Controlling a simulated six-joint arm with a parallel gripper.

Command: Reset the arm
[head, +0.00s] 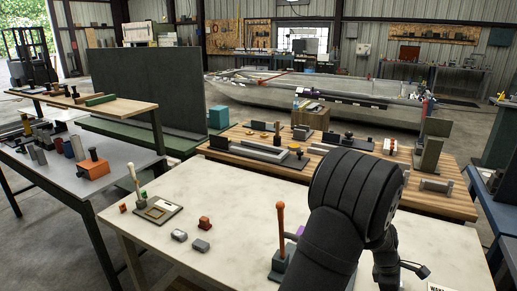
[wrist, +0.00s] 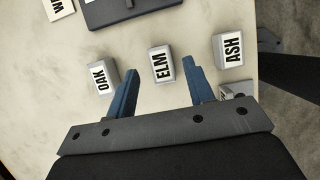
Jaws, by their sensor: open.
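In the wrist view my gripper (wrist: 161,68) is open, its two blue fingers spread apart with nothing held. A block labelled OAK (wrist: 102,76) is left of the left finger. A block labelled ASH (wrist: 228,50) is right of the right finger. Another small block (wrist: 238,88) is partly hidden by the gripper. In the head view my dark arm reaches over the pale table (head: 225,225), and I cannot make out the fingers.
A dark tray (wrist: 130,8) lies beyond the blocks. A wooden bench (head: 225,150) with parts is behind; a grey table (head: 50,170) is left.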

